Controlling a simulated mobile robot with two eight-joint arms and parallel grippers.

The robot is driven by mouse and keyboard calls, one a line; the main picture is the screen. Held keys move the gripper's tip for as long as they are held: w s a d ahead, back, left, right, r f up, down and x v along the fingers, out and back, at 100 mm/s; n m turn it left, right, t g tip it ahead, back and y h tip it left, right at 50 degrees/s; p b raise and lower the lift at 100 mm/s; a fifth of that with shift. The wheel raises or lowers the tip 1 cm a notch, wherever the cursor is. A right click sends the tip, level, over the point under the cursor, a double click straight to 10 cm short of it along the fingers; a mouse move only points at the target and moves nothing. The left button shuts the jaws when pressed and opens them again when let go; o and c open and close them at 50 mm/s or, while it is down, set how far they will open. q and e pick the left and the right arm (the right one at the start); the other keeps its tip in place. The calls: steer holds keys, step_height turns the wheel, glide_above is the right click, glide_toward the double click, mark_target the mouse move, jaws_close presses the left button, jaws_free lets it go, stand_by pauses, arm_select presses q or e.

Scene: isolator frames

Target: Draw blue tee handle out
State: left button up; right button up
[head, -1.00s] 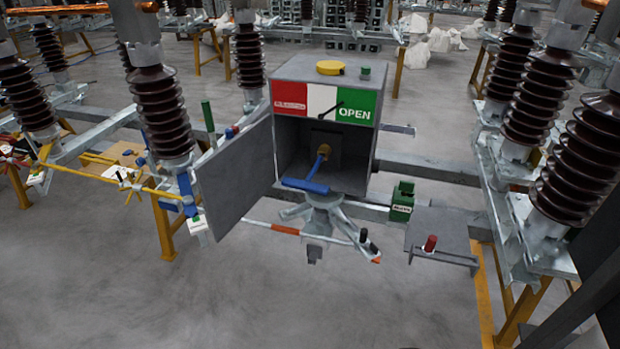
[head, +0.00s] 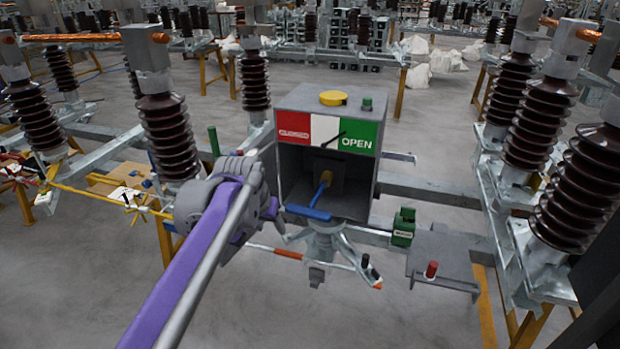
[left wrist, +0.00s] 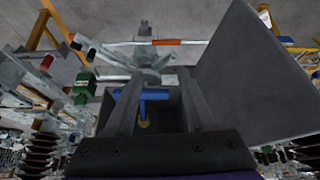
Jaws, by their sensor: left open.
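The blue tee handle (head: 307,212) stands at the open front of the grey box (head: 372,165). Its blue stem runs back to a brass-coloured fitting (head: 325,178) inside. My left gripper (head: 270,208) is just left of the handle, open and empty. In the left wrist view, the handle (left wrist: 152,96) shows between the two spread fingers of the gripper (left wrist: 158,102), beyond them and apart from them as far as I can tell. My right gripper is not in view.
The box carries a red, white and green panel (head: 325,130) reading OPEN, with a yellow cap (head: 333,98) on top. A green block (head: 403,227) and a shelf with a red knob (head: 431,270) lie to the right. Brown insulators (head: 168,135) flank both sides.

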arm_select(q)
steer(key=w+d+r, duration=0.2)
steer(key=w+d, duration=0.2)
steer(key=w, duration=0.4)
steer(key=m+p, duration=0.2)
glide_toward(315, 198)
steer(key=shift+w+a+f+h, duration=0.3)
steer(key=shift+a+h, duration=0.05)
steer(key=shift+h, duration=0.05)
steer(key=shift+w+d+f, duration=0.1)
steer(key=shift+w+f, duration=0.05)
steer(key=shift+f, duration=0.05)
steer(key=b+x, duration=0.1)
steer(key=x, duration=0.5)
steer(key=shift+f+b, duration=0.25)
steer(key=shift+b, duration=0.05)
steer(key=shift+w+d+f, duration=0.15)
steer(key=shift+f, duration=0.35)
steer(key=shift+w+f, duration=0.15)
steer(key=shift+w, duration=0.05)
steer(key=shift+s, duration=0.15)
steer(key=c, duration=0.4)
jaws_close()
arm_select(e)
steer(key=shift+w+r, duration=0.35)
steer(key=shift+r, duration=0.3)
